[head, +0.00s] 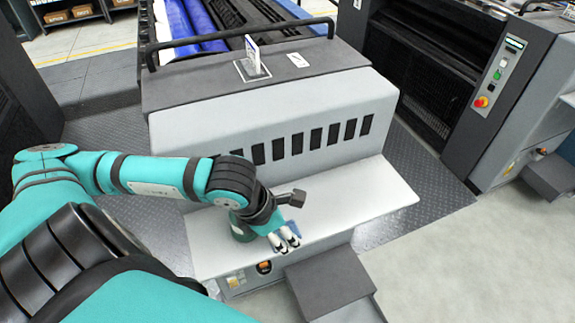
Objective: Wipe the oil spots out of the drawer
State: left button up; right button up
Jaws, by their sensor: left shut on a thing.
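The pale flat drawer or tray (372,190) juts out from the front of the grey machine. Its right part is bare, and I see no distinct oil spots on it. My left gripper (285,243) is low over its front edge, fingers pointing down. It is shut on a small blue thing, probably a cloth (294,227), mostly hidden by the fingers. I cannot tell whether the cloth touches the surface. My right gripper is out of view.
The slotted machine housing (275,115) rises directly behind the tray. A dark grey step (330,280) stands below the tray's front. A control cabinet with a red button (481,102) stands at right. Open floor (480,260) lies at lower right.

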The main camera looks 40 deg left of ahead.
pick_arm(q)
jog(key=o, duration=0.3)
jog(key=c, duration=0.4)
jog(key=shift+f, duration=0.1)
